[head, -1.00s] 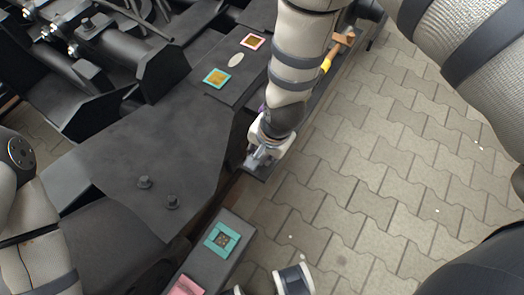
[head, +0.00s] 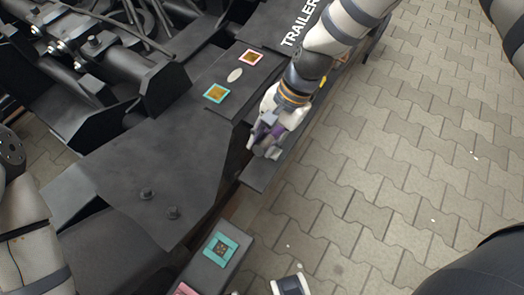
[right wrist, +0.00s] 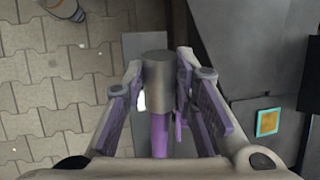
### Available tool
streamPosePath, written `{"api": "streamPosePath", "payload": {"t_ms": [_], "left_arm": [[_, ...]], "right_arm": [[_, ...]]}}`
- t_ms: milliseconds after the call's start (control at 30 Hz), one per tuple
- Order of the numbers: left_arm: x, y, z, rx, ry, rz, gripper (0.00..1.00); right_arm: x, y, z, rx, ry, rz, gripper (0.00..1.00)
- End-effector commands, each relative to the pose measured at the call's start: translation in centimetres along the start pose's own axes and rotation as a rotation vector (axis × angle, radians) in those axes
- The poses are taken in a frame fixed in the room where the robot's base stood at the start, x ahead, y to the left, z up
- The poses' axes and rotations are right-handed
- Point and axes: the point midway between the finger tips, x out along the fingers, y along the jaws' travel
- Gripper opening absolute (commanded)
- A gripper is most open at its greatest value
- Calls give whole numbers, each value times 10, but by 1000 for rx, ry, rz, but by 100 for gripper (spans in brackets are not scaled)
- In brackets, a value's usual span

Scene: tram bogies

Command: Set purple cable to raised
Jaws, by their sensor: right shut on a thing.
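My right gripper (head: 262,143) is at the side of the black bogie frame, above a narrow dark ledge. It is shut on the purple cable. In the right wrist view, the cable's grey cylindrical end (right wrist: 158,82) sits between the fingers, and the purple cable (right wrist: 160,135) runs from it toward the wrist. The gripper hides part of the cable in the head view, and I cannot tell where its other end goes. My left arm shows at the left edge. A white and dark part (head: 290,285) at the bottom edge may be my left gripper, mostly cut off.
The bogie frame (head: 155,165) carries two bolts, a teal-edged tag (head: 216,93) and a pink-edged tag (head: 250,57). Another teal tag (head: 221,249) lies on a separate dark beam. White "TRAILER" lettering shows behind my right arm. Open paving (head: 400,170) lies to the right.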

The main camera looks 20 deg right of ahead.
Motion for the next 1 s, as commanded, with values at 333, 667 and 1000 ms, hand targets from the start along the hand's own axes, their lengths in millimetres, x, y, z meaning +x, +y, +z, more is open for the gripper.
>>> {"api": "streamPosePath", "payload": {"t_ms": [333,667,1000], "left_arm": [[1,0,0,0,-3,0,40],[1,0,0,0,-3,0,40],[1,0,0,0,-3,0,40]], "right_arm": [[-27,-6,-4,23,-118,0,0],[-30,-6,-4,26,-135,2,0],[-30,-6,-4,26,-133,2,46]]}}
